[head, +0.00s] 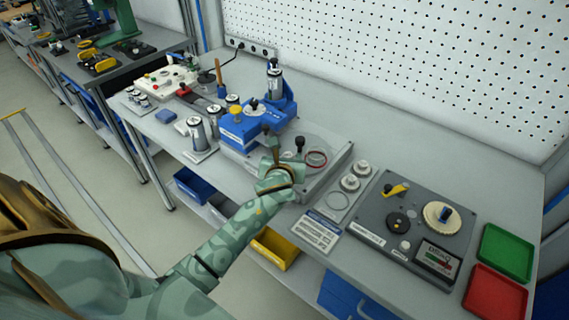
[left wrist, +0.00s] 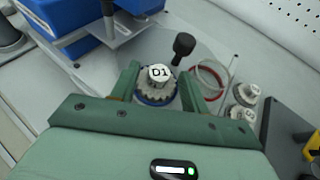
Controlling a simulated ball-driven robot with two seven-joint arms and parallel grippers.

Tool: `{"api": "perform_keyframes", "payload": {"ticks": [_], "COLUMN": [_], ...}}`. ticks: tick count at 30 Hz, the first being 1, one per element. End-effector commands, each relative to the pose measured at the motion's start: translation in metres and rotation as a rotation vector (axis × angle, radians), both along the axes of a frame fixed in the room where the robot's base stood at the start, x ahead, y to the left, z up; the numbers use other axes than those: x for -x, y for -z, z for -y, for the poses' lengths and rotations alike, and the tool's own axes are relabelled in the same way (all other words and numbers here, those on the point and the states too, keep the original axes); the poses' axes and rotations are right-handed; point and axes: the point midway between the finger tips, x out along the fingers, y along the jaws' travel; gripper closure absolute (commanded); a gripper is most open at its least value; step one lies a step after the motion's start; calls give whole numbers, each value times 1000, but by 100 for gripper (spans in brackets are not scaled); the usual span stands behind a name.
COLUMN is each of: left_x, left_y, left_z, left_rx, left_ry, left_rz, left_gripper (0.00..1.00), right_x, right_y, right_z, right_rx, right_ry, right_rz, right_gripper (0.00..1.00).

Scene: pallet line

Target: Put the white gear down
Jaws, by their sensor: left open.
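In the left wrist view a white gear (left wrist: 158,80) with a cap marked D1 stands upright, a blue ring showing around its base. My left gripper (left wrist: 160,88) is open, with one green finger on each side of the gear. Whether either finger touches it I cannot tell. In the head view my left gripper (head: 272,155) is over the grey fixture (head: 328,165), and I cannot make out the gear there. My right gripper is in neither view.
A black-knobbed lever (left wrist: 183,45) stands close behind the gear, beside a red ring (left wrist: 208,80). A blue machine (head: 245,128) is just left. Two small white parts (head: 350,183) lie to the right, before a grey gear plate (head: 410,220) and green (head: 507,250) and red (head: 495,293) trays.

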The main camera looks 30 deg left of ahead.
Motion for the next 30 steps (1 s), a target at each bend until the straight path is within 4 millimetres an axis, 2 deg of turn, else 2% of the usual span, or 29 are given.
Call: {"api": "perform_keyframes", "payload": {"ticks": [9, 15, 20, 30], "left_x": [60, 88, 96, 96], "left_y": [-30, -41, -44, -44], "left_z": [29, 42, 45, 45], "left_rx": [1, 0, 0, 0], "left_ry": [1, 0, 0, -1], "left_rz": [-2, -1, -1, -1], "left_gripper": [54, 54, 54, 54], "right_x": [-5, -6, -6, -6], "right_y": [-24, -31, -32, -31], "right_z": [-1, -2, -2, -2], "right_rx": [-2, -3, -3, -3], "right_ry": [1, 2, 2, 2], "right_rz": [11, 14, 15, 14], "right_gripper": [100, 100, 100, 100]}}
